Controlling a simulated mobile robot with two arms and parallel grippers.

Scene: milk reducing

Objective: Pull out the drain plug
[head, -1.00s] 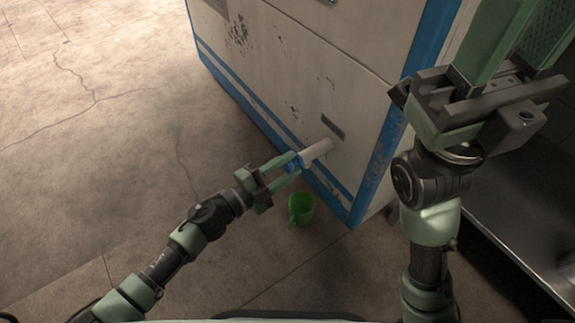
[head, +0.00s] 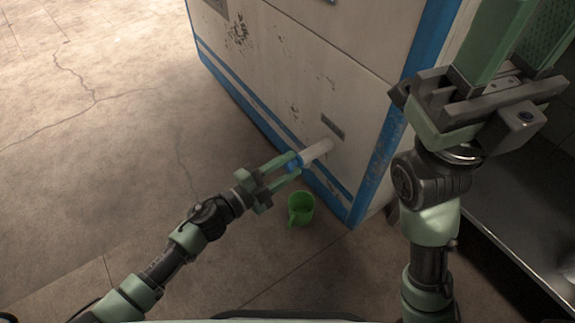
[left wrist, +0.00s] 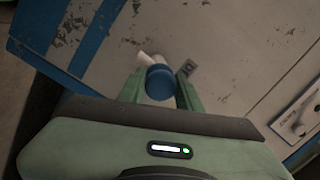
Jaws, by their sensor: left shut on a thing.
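A white drain pipe (head: 317,151) sticks out from the lower front of the white and blue cabinet; it also shows in the left wrist view (left wrist: 146,58). The blue drain plug (left wrist: 159,82) sits at the pipe's outer end and shows small in the head view (head: 294,163). My left gripper (head: 293,165) is shut on the plug, one green finger on each side of it. A green cup (head: 300,208) stands on the floor below the pipe's end. My right gripper (head: 508,65) is raised at the upper right; its fingertips run out of the picture.
The cabinet (head: 290,75) fills the upper middle, with blue edges and worn paint. A grey metal surface (head: 510,225) lies at the lower right. The cracked floor (head: 100,130) at the left is clear.

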